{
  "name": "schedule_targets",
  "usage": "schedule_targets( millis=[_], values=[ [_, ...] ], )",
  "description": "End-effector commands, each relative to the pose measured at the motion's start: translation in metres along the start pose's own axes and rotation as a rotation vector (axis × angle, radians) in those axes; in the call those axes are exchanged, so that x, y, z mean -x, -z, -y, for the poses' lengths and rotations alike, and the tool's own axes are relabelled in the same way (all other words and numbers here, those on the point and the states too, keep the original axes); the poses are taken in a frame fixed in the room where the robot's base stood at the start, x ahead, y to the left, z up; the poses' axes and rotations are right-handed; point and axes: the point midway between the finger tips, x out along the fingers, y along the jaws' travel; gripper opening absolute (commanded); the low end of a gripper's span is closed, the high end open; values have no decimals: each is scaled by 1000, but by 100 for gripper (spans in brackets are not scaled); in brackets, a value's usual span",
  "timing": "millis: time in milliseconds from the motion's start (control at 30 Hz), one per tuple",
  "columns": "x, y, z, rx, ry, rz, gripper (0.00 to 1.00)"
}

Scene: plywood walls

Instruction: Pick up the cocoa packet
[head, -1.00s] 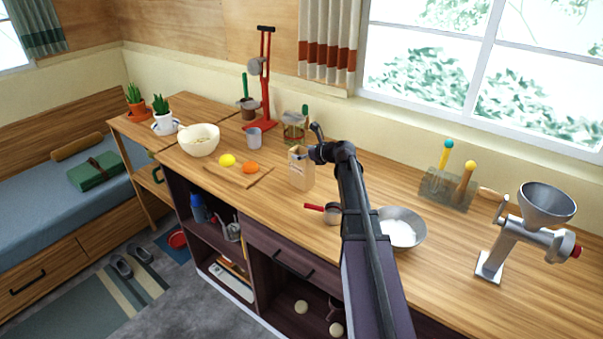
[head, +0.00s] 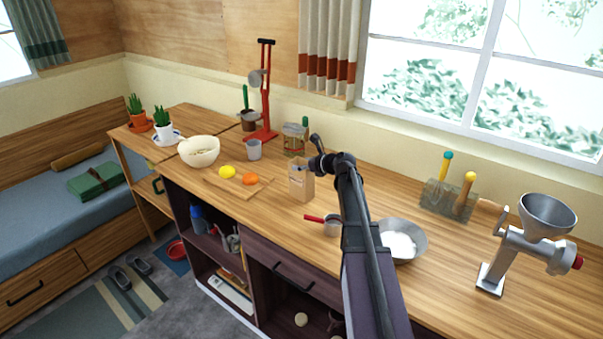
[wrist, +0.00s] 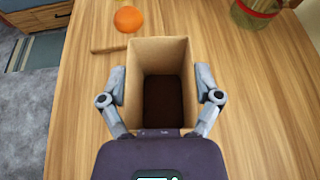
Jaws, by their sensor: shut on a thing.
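The cocoa packet (head: 300,184) is an open-topped brown paper bag standing upright on the wooden counter, right of the cutting board. In the wrist view the packet (wrist: 158,52) is seen from above, with dark brown contents deep inside. My gripper (wrist: 160,88) has one finger against each side of the packet and is shut on it. In the head view my gripper (head: 308,166) is at the packet's upper part, and my arm hides a little of its right side. I cannot tell whether the packet's base is off the counter.
A cutting board (head: 236,186) with a lemon (head: 227,172) and an orange (head: 250,179) lies to the left. A jar (head: 294,139) stands behind. A red-handled cup (head: 330,225) and a metal bowl of white powder (head: 417,234) are to the right. A grinder (head: 512,254) stands far right.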

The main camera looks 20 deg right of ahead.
Motion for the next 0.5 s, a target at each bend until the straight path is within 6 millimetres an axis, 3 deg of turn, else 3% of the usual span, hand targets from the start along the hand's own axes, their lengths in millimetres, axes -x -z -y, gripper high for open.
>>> schedule_targets(
  millis=[500],
  values=[
    [11,-27,0,0,0,0,21]
  ],
)
